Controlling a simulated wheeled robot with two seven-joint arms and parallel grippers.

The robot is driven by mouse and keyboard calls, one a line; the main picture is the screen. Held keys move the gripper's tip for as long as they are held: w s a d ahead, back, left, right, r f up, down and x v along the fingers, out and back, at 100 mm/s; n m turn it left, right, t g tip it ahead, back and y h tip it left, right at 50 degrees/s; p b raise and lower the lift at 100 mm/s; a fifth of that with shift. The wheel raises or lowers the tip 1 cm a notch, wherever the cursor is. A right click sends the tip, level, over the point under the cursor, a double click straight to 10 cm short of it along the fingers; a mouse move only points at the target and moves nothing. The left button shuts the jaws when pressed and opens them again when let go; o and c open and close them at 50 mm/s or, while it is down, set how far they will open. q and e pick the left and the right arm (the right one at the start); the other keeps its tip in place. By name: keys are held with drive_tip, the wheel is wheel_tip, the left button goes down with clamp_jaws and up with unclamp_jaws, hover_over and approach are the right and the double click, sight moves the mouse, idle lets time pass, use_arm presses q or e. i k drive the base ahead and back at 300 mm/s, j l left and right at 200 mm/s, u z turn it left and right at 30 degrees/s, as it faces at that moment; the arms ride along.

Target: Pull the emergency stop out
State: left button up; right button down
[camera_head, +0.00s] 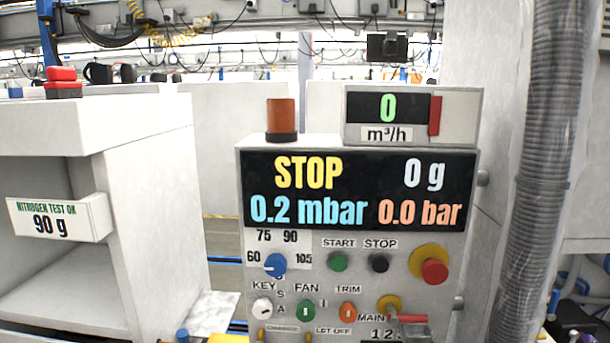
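The emergency stop (435,271) is a red mushroom button on a yellow round base, at the right of the grey control panel (461,320). It sits to the right of the black STOP button (379,263) and below the display (360,191), which reads "STOP", "0 g", "0.2 mbar" and "0.0 bar". The picture does not show clearly whether the button is pressed in or out. Neither of my grippers is in the head view.
A grey corrugated hose (540,170) runs down at the right of the panel. A red-handled main switch (408,318) sits below the emergency stop. A white open cabinet (150,220) stands at the left. The space before the panel looks clear.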

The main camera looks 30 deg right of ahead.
sight(433, 272)
drive_tip(key=z, duration=1.15)
